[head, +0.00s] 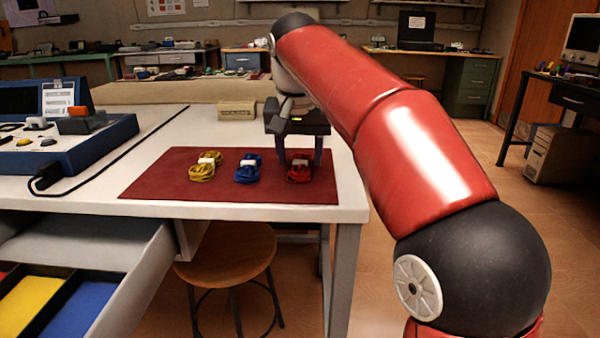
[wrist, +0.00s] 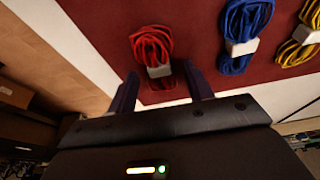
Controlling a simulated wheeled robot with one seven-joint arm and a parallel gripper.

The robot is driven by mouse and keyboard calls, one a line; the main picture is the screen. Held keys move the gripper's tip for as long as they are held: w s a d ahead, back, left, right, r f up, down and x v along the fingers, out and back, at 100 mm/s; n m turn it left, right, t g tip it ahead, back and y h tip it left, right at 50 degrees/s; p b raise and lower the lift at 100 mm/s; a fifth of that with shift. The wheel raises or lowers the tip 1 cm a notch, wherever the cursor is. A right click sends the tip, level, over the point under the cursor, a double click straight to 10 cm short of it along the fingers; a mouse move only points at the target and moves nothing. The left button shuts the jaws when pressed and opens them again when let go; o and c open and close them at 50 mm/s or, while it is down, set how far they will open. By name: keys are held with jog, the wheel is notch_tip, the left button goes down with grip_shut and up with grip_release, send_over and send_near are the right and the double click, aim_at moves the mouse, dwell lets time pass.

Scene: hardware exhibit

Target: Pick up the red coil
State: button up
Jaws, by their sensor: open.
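The red coil (head: 299,172) lies at the right end of the dark red mat (head: 145,185) on the white table. It has a white band around its middle. My gripper (head: 300,160) is directly over it, pointing down. In the wrist view the red coil (wrist: 152,48) shows ahead of my open fingers (wrist: 160,90), roughly centred between them. The fingers look empty. Whether their tips reach down beside the coil I cannot tell.
A blue coil (head: 248,168) and a yellow coil (head: 205,167) lie left of the red one. A small box (head: 237,109) stands behind the mat. A blue console (head: 65,140) with a black cable is at left. An open drawer (head: 90,240) has coloured compartments.

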jog(key=shift+w+f, duration=0.15)
jog(key=shift+f, duration=0.35)
jog(key=c, duration=1.1)
